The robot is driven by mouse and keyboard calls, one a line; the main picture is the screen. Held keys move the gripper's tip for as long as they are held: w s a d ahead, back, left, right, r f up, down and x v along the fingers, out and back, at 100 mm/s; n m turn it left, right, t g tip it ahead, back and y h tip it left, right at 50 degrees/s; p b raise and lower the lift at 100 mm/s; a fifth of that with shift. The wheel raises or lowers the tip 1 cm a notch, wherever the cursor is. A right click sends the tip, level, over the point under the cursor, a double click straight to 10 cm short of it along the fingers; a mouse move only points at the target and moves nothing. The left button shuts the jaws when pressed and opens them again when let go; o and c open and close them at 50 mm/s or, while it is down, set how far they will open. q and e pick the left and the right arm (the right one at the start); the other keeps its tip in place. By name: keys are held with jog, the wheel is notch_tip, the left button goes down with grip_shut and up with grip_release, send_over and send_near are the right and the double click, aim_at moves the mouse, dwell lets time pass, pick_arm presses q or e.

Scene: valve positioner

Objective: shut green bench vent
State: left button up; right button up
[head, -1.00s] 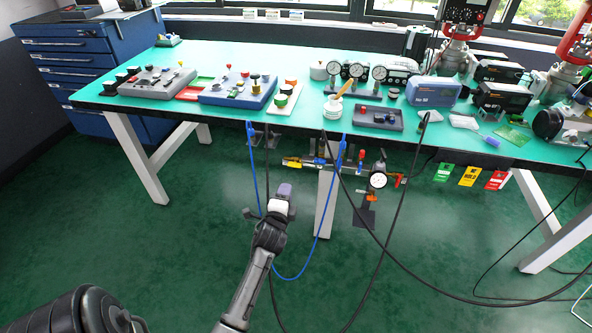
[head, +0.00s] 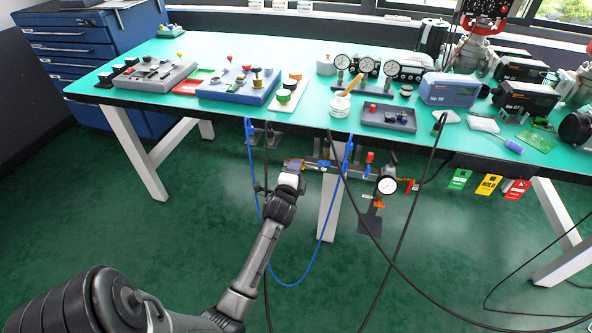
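A green-ringed knob (head: 284,96), which looks like the green bench vent, sits at the front of a cream plate (head: 290,101) near the bench's front edge. An orange-topped knob (head: 295,78) stands behind it on the same plate. Whether the green knob is open or shut is too small to tell. My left gripper (head: 292,166) is below the bench edge, under the plate and apart from the knob, in front of the pipework. Its fingers are too small and overlapped to tell if they are open. My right gripper is not in view.
A blue valve box (head: 236,88) is left of the plate, a dark grey tray (head: 388,117) to the right. Below the edge hang pipework with a gauge (head: 386,186), a blue hose (head: 293,284), black cables and coloured tags (head: 488,184). The floor (head: 130,235) at left is clear.

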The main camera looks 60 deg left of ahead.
pick_arm(q)
jog(key=shift+s, duration=0.1)
jog(key=shift+d, duration=0.1)
jog(key=shift+c, duration=0.5)
grip_shut()
jog(key=shift+r+n+p, duration=0.1)
jog(key=shift+n+p, duration=7.2)
jog(key=shift+n, duration=1.6)
